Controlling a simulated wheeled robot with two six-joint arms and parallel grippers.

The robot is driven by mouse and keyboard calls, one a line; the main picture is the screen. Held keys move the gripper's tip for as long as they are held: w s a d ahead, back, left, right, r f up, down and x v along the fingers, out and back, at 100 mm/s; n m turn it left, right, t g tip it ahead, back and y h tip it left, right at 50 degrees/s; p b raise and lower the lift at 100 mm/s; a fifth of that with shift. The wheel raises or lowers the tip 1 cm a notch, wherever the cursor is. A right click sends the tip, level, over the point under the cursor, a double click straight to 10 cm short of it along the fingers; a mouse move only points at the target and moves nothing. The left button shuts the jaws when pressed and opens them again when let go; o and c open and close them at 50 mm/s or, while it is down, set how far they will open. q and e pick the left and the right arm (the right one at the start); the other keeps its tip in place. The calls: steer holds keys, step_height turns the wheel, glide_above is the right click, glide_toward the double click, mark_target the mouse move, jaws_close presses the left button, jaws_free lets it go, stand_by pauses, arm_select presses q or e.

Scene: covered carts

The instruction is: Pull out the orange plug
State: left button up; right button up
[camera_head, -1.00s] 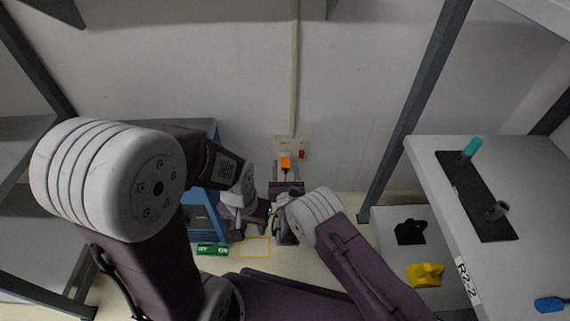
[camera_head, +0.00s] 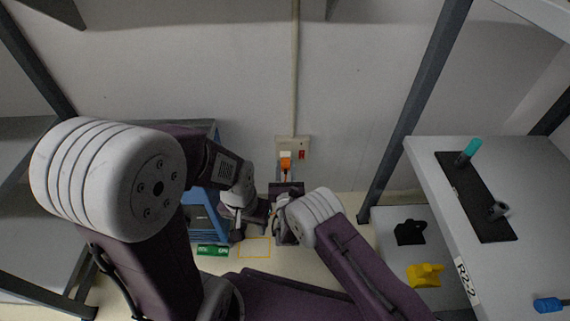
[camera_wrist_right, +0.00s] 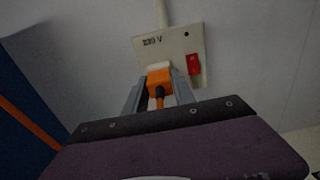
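The orange plug (camera_head: 285,162) is at the wall socket plate (camera_head: 303,145), below a white piece. In the head view my right gripper (camera_head: 286,172) points up at the wall. Whether the plug is fully seated is too small to tell. My left gripper (camera_head: 245,224) hangs low, left of the right one, its fingers unclear.
A red switch (camera_wrist_right: 193,64) is on the plate, right of the plug. A blue cart (camera_head: 203,205) stands at the left. A grey shelf (camera_head: 425,150) at the right holds a black strip with a teal-topped item. A yellow object (camera_head: 425,274) lies on its lower level.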

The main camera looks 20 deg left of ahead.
jaws_close()
stand_by(1.0)
steer(key=shift+s, duration=0.1)
steer(key=shift+s+d+p, duration=0.25)
steer(key=shift+s+p, duration=0.45)
steer(key=p+v, duration=0.2)
steer(key=v, duration=0.2)
steer(key=shift+s, duration=0.15)
stand_by(0.4)
